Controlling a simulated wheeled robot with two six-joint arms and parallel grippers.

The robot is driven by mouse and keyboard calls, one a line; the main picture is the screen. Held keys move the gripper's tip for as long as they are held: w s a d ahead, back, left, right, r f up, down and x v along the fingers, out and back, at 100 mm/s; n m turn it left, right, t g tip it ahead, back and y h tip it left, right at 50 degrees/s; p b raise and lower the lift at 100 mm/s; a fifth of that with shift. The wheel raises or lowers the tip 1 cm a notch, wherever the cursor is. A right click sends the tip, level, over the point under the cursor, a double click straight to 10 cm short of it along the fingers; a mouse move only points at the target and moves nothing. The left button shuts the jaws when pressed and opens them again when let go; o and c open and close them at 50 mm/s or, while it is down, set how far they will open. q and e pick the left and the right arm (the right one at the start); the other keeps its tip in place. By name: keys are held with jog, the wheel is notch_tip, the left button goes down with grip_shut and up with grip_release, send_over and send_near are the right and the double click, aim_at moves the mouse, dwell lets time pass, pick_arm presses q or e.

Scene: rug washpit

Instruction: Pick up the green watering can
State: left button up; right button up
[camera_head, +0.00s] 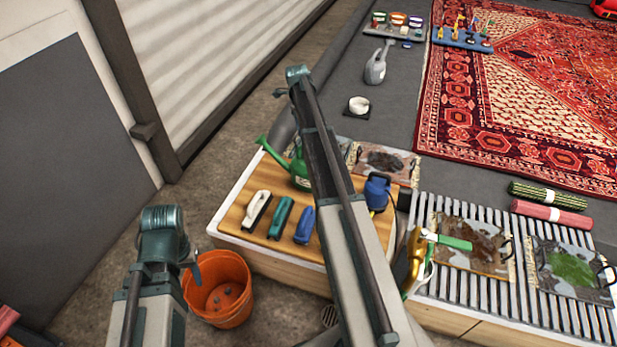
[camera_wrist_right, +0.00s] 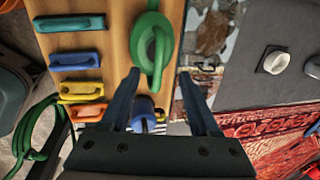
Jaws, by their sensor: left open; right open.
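The green watering can (camera_head: 299,172) stands on the wooden board on the washpit's corner in the head view, its spout to the left; my right arm covers its right part. In the right wrist view the green watering can (camera_wrist_right: 152,42) lies straight ahead, seen from above. My right gripper (camera_wrist_right: 160,75) is open, its two fingers pointing at the can with nothing gripped; whether they touch it cannot be told. In the head view it is hidden by its own arm. My left gripper (camera_head: 196,269) is low at the left near the orange bucket, mostly hidden behind its wrist, holding nothing visible.
Handled brushes (camera_head: 281,217) stand beside the can, with a blue device (camera_head: 377,190) to its right. An orange bucket (camera_head: 218,288) is on the floor. A slatted grate (camera_head: 455,290) bears stained samples. A grey watering can (camera_head: 376,67) stands farther back by the red rug (camera_head: 520,95).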

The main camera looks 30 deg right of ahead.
jog(key=f+b, duration=0.2)
jog(key=f, duration=0.1)
jog(key=d+f+b, duration=0.1)
jog(key=f+b, duration=0.1)
jog(key=b, duration=0.1)
jog(key=w+f+b, duration=0.1)
jog(key=f+b, duration=0.2)
jog(key=shift+d+f, duration=0.3)
jog(key=shift+f, duration=0.05)
jog(key=f+b, duration=0.2)
jog(key=d+f+b, duration=0.1)
jog(key=f+b, duration=0.2)
jog(key=shift+w+b, duration=0.1)
jog(key=shift+b, duration=0.2)
jog(key=shift+r, duration=0.1)
grip_shut()
dwell(1.1)
